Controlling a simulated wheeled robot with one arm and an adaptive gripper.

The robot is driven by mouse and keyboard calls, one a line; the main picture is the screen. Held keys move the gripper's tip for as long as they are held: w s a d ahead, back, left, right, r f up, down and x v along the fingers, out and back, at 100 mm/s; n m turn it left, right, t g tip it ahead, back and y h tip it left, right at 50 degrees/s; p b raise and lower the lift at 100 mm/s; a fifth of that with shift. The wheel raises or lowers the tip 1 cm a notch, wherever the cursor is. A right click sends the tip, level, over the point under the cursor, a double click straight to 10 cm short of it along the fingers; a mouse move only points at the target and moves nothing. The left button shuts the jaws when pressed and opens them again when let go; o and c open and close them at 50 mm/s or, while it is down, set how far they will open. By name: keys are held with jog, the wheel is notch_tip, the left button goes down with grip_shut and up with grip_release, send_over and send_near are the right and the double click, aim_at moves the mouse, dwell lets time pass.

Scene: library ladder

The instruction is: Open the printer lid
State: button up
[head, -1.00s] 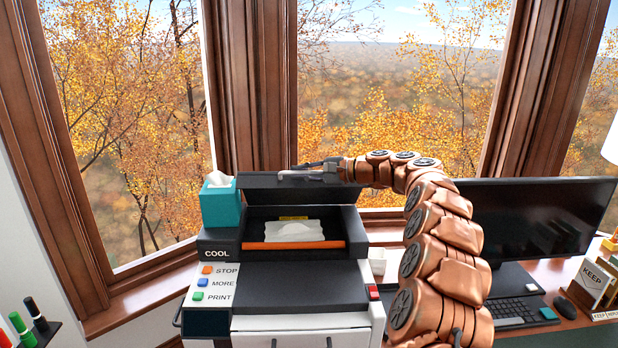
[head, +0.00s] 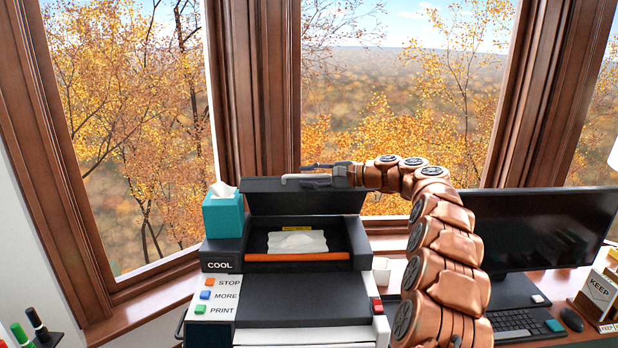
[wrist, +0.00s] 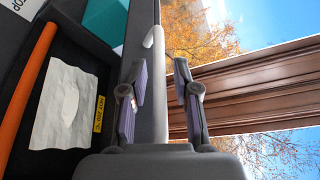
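The printer (head: 300,298) stands before the window with its dark lid (head: 285,203) raised upright at the back. The printer's inside shows, with a pale sheet (head: 297,242) and an orange bar (head: 297,257). My gripper (head: 312,176) is at the top edge of the lid, reaching in from the right. In the wrist view, my gripper's two fingers (wrist: 160,90) are spread apart. A pale handle bar (wrist: 152,41) with a hooked end runs between them. The fingers look clear of the bar, though their contact at the base is hard to judge.
A teal tissue box (head: 223,214) stands on the printer's left, close to the lid. A monitor (head: 545,228), a keyboard (head: 512,320) and a mouse (head: 570,319) are on the desk at right. Markers (head: 38,325) stand at lower left. The window is behind the lid.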

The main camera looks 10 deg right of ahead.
jog(key=shift+s+a+r, duration=0.1)
jog(key=shift+s+a, duration=0.15)
jog(key=shift+a, duration=0.3)
jog(key=shift+d, duration=0.3)
jog(key=v, duration=1.1)
jog(key=shift+s+r, duration=0.1)
jog(key=shift+r, duration=0.05)
